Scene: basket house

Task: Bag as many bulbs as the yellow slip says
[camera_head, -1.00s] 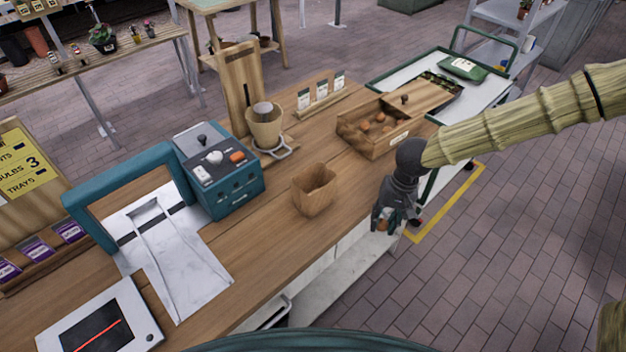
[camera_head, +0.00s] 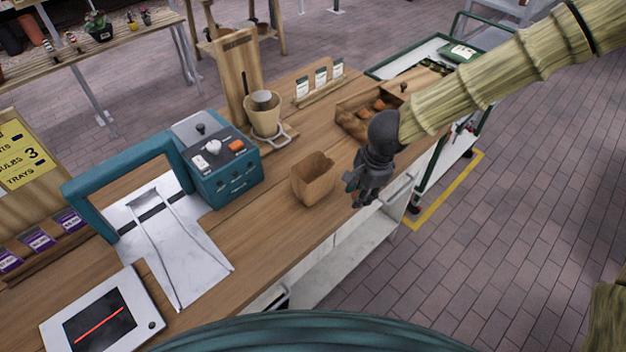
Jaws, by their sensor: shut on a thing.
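An open brown paper bag (camera_head: 314,180) stands upright on the wooden counter. A wooden crate (camera_head: 352,122) behind it holds several brown bulbs (camera_head: 379,104); my arm hides its right part. My dark gripper (camera_head: 362,193) is just right of the bag, by the counter's front edge, pointing down and apart from the bag's mouth. It is shut on a bulb, which its fingers mostly hide now.
A teal machine (camera_head: 216,160) and a cup on a stand (camera_head: 264,118) are behind and left of the bag. A teal frame over a white chute (camera_head: 165,235) and a screen panel (camera_head: 102,318) lie further left. Counter in front of the bag is clear.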

